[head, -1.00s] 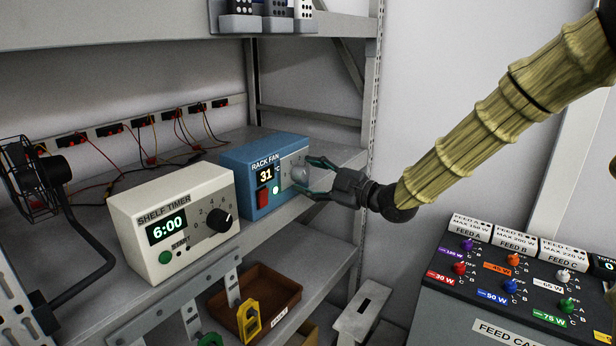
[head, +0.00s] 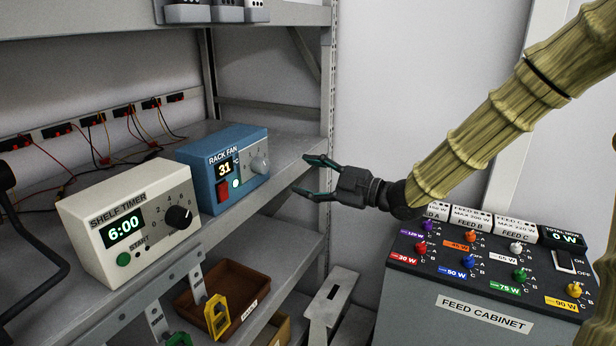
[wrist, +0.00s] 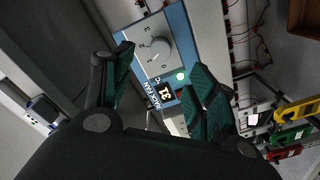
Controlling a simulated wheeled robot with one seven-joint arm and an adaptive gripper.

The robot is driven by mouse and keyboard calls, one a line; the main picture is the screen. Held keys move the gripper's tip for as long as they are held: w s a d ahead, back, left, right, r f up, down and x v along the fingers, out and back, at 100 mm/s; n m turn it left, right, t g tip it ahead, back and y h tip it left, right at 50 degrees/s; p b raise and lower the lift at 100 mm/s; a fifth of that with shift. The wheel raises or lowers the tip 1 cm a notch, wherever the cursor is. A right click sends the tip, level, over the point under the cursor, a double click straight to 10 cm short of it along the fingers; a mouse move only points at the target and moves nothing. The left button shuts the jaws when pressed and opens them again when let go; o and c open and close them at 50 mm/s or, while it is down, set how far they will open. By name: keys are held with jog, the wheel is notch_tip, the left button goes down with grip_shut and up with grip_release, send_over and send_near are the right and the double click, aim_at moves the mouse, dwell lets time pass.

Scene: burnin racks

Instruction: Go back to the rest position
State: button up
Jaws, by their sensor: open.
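My gripper (head: 318,177) is open and empty, in front of the shelf and to the right of the blue rack fan box (head: 200,191). Its fingers are apart from the grey knob (head: 259,164) on that box. The box's display reads 31, and a light beside its red switch glows. In the wrist view, the knob (wrist: 160,50) and the box face show beyond and between the open fingers (wrist: 155,85).
A white shelf timer (head: 95,245) reading 6:00 stands left of the fan box. A feed cabinet (head: 484,315) with coloured knobs stands at the lower right. A brown bin (head: 255,279) sits on the lower shelf. A shelf upright (head: 327,110) rises behind my gripper.

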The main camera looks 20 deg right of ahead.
jog(key=s+a+f+m+g+h, duration=0.2)
jog(key=s+f+m, duration=0.15)
jog(key=f, duration=0.85)
jog(key=s+a+f+m+g+h, duration=0.1)
jog(key=s+f+m+g+h, duration=0.2)
jog(key=f, duration=0.8)
jog(key=s+a+f+m+g+h, duration=0.15)
jog(key=f+m, duration=0.25)
jog(key=f, duration=0.8)
jog(key=s+a+f+m+g+h, duration=0.1)
jog(key=s+f+m+g, duration=0.1)
jog(key=s+f, duration=0.5)
jog(key=s+a+f+m+g+h, duration=0.1)
jog(key=s+f, duration=0.6)
jog(key=s, duration=0.7)
jog(key=s+a+f+m+g+h, duration=0.1)
jog(key=s+f+m+g+h, duration=0.1)
jog(key=s+f+m+g, duration=0.2)
jog(key=s+f, duration=0.3)
jog(key=s, duration=0.3)
jog(key=shift+s+f+g, duration=0.3)
jog(key=shift+f+g, duration=0.05)
jog(key=shift+f, duration=0.05)
jog(key=shift+m+h, duration=0.25)
jog(key=shift+c, duration=0.2)
